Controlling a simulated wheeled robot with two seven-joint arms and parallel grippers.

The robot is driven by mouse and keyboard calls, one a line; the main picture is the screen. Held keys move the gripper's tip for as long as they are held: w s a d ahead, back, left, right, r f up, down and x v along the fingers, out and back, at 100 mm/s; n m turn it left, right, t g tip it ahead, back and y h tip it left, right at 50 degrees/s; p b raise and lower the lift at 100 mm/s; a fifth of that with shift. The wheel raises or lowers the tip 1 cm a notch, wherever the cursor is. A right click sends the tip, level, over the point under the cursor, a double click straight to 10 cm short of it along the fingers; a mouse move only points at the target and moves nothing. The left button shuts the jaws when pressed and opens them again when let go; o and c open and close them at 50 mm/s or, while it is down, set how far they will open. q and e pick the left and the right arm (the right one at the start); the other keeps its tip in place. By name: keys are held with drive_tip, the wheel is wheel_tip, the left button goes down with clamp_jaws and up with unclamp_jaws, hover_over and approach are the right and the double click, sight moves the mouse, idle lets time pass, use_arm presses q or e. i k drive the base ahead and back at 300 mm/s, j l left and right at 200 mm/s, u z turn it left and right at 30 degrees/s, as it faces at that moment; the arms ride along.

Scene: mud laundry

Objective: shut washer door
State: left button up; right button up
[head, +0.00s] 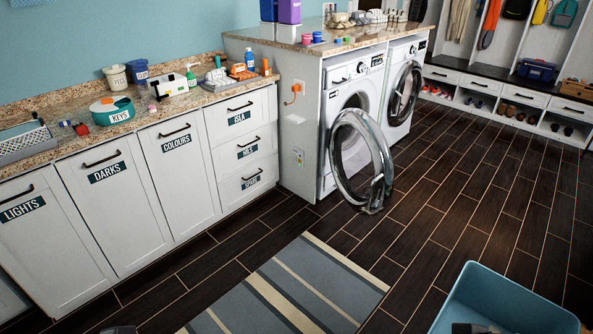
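The near washer (338,98) is white and stands under the granite counter, in the middle of the view. Its round door (379,150) has a thick chrome ring and clear glass. The door stands wide open, swung out from the front towards me over the floor. It hides part of the washer's opening. Only small dark tips show at the bottom edge, seemingly of my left gripper (120,329) and my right gripper (470,328). Both are far from the door. Their fingers cannot be made out.
A second front-loading machine (407,88) stands beyond the washer, its door shut. A blue tub (500,295) is at the bottom right. Cabinets (115,205) line the left. Dark wood floor (450,190) is clear right of the door.

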sight(381, 190)
drive_tip(key=i+j+z, duration=0.45)
drive_tip(key=i, duration=0.2)
drive_tip(key=i+j, duration=0.75)
drive_tip(key=i, duration=0.2)
drive_tip(key=i+l, duration=0.15)
drive_tip(key=i, duration=0.35)
drive_tip(key=i+l, duration=0.15)
drive_tip(key=i, duration=0.35)
